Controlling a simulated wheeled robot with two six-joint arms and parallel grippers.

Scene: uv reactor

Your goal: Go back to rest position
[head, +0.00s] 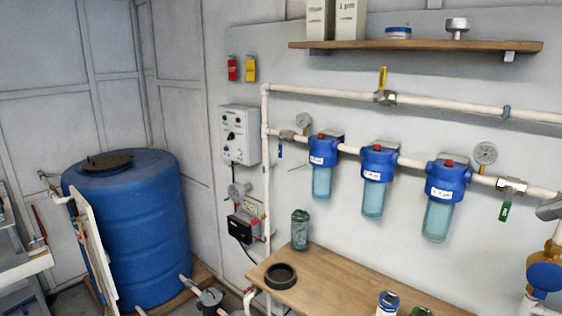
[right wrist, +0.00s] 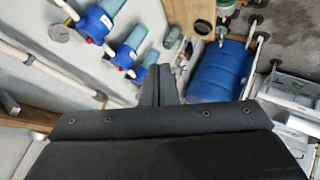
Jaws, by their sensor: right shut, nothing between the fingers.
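My right gripper (right wrist: 160,70) shows in the right wrist view with its two dark fingers together and nothing between them. It is in the air in front of the wall with the filter housings, apart from them as far as I can see. A small grey piece at the right edge of the head view may be part of it, but I cannot tell. My left gripper is in neither view.
Blue filter housings (head: 376,163) hang on the wall pipe above a wooden bench (head: 342,291). On the bench are a black ring (head: 281,276) and a dark green container (head: 300,230). A shelf (head: 420,46) is above; a blue tank (head: 140,235) stands left.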

